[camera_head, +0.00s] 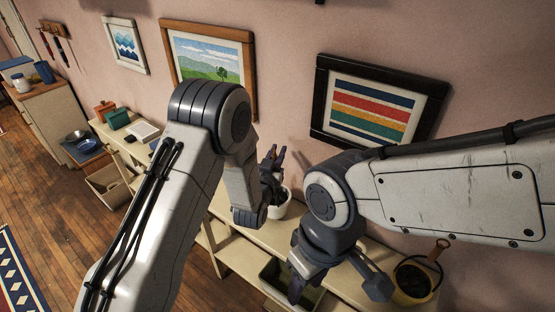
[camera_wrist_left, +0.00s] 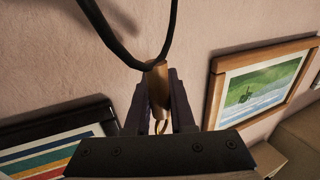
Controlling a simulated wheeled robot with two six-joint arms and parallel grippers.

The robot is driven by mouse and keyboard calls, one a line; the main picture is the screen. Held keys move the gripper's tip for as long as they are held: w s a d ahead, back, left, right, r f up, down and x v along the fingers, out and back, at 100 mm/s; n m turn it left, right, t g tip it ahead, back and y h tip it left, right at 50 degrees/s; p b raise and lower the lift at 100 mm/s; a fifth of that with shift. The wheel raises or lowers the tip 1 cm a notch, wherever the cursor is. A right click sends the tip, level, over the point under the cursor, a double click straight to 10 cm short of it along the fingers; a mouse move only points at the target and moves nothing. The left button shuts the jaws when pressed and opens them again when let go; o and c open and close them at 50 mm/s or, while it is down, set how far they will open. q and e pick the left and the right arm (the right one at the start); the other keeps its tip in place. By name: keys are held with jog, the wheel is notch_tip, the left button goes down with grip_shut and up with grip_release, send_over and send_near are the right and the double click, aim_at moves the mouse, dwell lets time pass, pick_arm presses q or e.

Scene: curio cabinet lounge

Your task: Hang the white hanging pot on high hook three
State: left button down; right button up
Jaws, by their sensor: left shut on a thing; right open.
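The white hanging pot (camera_head: 281,206) shows in the head view as a white body just below my left gripper (camera_head: 273,162), partly covered by the gripper and wrist. In the left wrist view, my left gripper (camera_wrist_left: 159,105) is shut on a wooden grip (camera_wrist_left: 158,88) with a black looped handle (camera_wrist_left: 166,45); the pot's body is out of that view. My right gripper (camera_head: 336,282) is open and empty above the low shelf unit, beside a yellow pot. High hook three cannot be made out in either view.
The yellow pot (camera_head: 412,283) with a black handle stands at the right end of the light shelf unit (camera_head: 235,247). A striped picture (camera_head: 371,108) and a landscape picture (camera_head: 212,60) hang on the pink wall behind the arms. A dark green bin (camera_head: 272,272) sits in the shelf.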

pick_arm(q)
jog(key=s+d+r+b, duration=0.3)
jog(key=s+d+r, duration=0.4)
jog(key=s+r, duration=0.1)
jog(key=shift+s+d+r, duration=0.15)
jog(key=shift+s+r, duration=0.15)
jog(key=shift+s, duration=0.25)
dwell(1.3)
